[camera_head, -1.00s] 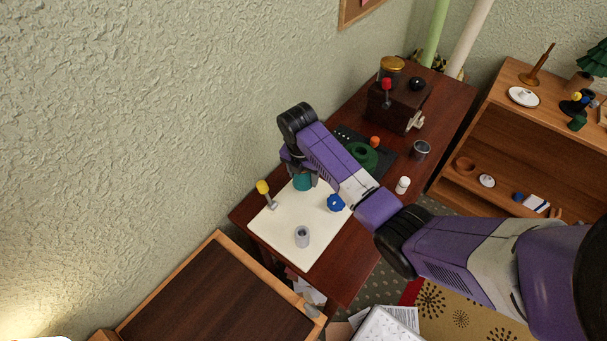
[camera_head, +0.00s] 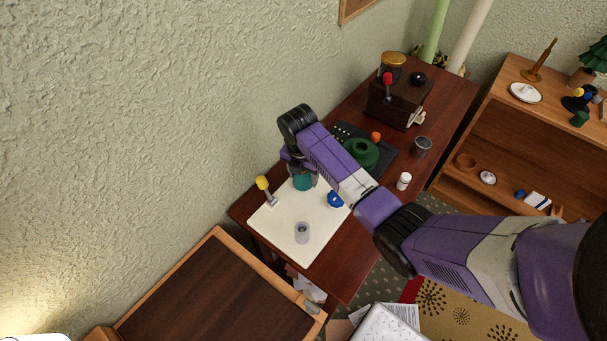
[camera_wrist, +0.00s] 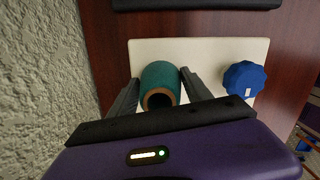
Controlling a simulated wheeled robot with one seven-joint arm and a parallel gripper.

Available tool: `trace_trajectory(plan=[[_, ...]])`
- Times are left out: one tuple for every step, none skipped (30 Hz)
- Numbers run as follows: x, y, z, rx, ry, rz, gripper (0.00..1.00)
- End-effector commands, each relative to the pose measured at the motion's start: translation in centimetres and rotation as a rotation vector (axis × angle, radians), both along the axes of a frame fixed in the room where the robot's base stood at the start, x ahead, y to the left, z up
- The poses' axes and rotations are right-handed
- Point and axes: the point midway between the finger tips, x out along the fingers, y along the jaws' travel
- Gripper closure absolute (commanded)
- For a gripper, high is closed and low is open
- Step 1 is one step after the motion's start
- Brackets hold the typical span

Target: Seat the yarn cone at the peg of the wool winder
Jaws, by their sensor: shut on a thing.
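The yarn cone (camera_head: 303,182) is a teal cylinder over the white board on the wooden table. In the wrist view the cone (camera_wrist: 160,76) sits between the two fingers, its brown hollow end facing the camera. My gripper (camera_wrist: 159,80) is shut on it. In the head view my gripper (camera_head: 304,174) is partly hidden by my arm. I cannot tell for sure which thing is the wool winder. A dark green ring-shaped part (camera_head: 361,152) with an orange-red knob (camera_head: 376,136) stands on a black base behind my arm.
The white board (camera_head: 285,220) also bears a yellow-topped lever (camera_head: 263,184), a grey hollow cylinder (camera_head: 302,232) and a blue knob (camera_head: 335,199).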

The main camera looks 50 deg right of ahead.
Motion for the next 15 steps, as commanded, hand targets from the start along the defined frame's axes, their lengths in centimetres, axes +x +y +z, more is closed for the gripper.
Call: trace_trajectory(plan=[[0.01,0.00,-0.17,0.000,0.000,0.000,0.87],[0.01,0.00,-0.23,0.000,0.000,0.000,0.87],[0.01,-0.01,-0.32,0.000,0.000,0.000,0.87],[0.01,0.00,-0.38,0.000,-0.001,0.000,0.87],[0.02,-0.01,-0.29,-0.001,-0.001,0.000,0.37],[0.02,-0.02,-0.27,-0.001,-0.001,0.000,0.29],[0.02,-0.01,-0.27,-0.001,-0.001,0.000,0.23],[0.02,-0.01,-0.27,-0.001,-0.001,0.000,0.17],[0.02,-0.01,-0.27,-0.001,-0.001,0.000,0.17],[0.02,-0.01,-0.27,-0.001,-0.001,0.000,0.17],[0.01,-0.01,-0.27,-0.001,-0.001,0.000,0.17],[0.01,-0.02,-0.26,-0.001,-0.001,0.000,0.17],[0.02,-0.02,-0.27,-0.001,-0.001,0.000,0.17],[0.01,-0.01,-0.27,0.000,-0.001,0.000,0.17],[0.00,0.00,-0.29,0.000,0.000,0.000,0.17]])
